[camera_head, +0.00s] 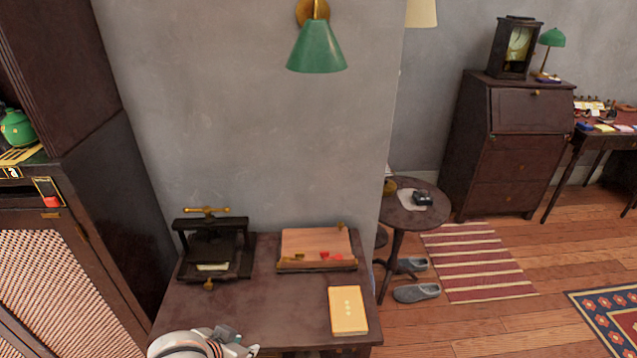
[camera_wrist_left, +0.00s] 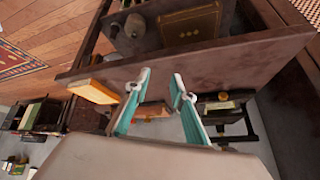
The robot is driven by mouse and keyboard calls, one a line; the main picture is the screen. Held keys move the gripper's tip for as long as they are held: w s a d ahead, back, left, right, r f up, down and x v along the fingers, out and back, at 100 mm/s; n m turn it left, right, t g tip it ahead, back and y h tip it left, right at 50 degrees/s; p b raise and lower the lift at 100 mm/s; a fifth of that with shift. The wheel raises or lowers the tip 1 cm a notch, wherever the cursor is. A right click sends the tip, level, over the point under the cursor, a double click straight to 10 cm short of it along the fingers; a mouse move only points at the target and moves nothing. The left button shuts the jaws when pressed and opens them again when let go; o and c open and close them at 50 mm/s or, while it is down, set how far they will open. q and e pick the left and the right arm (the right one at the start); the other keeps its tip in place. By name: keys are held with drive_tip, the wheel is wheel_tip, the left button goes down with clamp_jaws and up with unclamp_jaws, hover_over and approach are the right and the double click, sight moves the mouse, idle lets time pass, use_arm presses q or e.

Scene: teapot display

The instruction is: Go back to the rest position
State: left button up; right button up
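My left gripper (camera_head: 236,343) shows at the bottom edge of the head view, at the front left of a dark table (camera_head: 275,305). The table's edge (camera_wrist_left: 190,58) lies just beyond the fingertips in that view. My right gripper is in neither view.
On the table stand a black press (camera_head: 213,250), a wooden box (camera_head: 316,250) and a yellow book (camera_head: 347,310). A dark cabinet (camera_head: 60,265) with a green teapot (camera_head: 16,128) stands at the left. A round side table (camera_head: 405,210) is behind right.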

use_arm(q)
drive_tip(key=s+a+r+m+y, duration=0.1)
drive_tip(key=s+a+y, duration=0.1)
drive_tip(key=s+a, duration=0.35)
drive_tip(key=s+a+r+y, duration=0.2)
drive_tip(key=a, duration=0.6)
drive_tip(key=s+a+r+m+y, duration=0.1)
drive_tip(key=s+a+y, duration=0.15)
drive_tip(key=a, duration=0.45)
drive_tip(key=d+f+n+t+h, duration=0.3)
drive_tip(key=d+f+h, duration=0.4)
drive_tip(key=d+f, duration=0.8)
wheel_tip(320, 180, down, 2)
drive_tip(key=shift+w+f+t, duration=0.1)
drive_tip(key=shift+w+t, duration=0.05)
drive_tip(key=shift+t, duration=0.35)
